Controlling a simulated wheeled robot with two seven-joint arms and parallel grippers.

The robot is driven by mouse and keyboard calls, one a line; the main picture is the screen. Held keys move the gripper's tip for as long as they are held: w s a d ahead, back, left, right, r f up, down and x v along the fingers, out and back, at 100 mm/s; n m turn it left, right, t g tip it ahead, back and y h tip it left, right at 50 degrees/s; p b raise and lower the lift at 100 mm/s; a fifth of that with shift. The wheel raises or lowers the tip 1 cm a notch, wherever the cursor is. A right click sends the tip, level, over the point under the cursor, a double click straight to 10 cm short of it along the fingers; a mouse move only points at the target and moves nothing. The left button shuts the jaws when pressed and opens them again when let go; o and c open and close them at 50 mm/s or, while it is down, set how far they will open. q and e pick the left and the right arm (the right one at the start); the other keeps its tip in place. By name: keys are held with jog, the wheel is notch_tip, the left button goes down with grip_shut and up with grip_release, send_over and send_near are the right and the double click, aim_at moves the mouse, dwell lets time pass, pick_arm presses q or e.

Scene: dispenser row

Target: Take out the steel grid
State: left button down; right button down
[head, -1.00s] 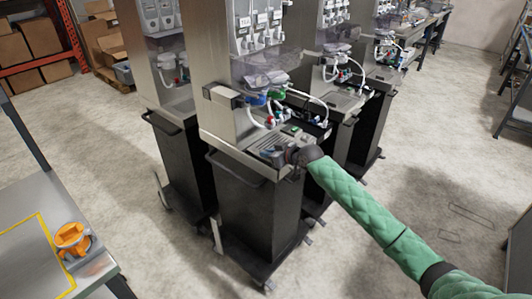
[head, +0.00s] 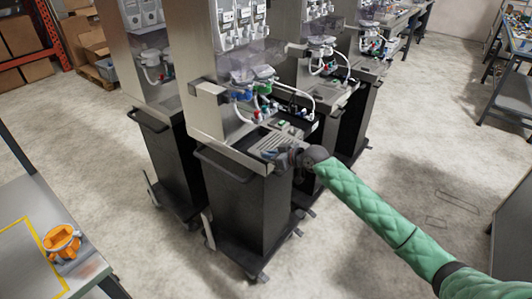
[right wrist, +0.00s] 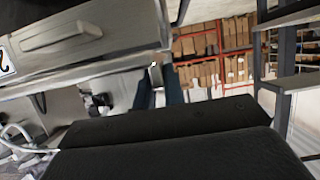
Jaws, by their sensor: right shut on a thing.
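The steel grid (head: 283,141) is a slotted metal plate at the front ledge of the nearest dispenser (head: 207,110), below its nozzles and hoses. My right gripper (head: 271,153) reaches it from the right and is shut on its front edge, as far as the head view shows. The fingers and wrist hide part of the grid. I cannot tell whether the grid is lifted clear of its seat. In the right wrist view, dark shapes fill the lower part and I cannot make out the grid. My left gripper is not in view.
Similar dispensers stand close by, one on the left (head: 127,55) and others behind. A table (head: 25,240) at lower left has a yellow-marked area and an orange part (head: 62,243) beside it.

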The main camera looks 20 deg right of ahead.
jog(key=s+d, duration=0.7)
jog(key=s, duration=0.2)
jog(key=shift+s+d, duration=0.15)
dwell(1.0)
dwell(0.5)
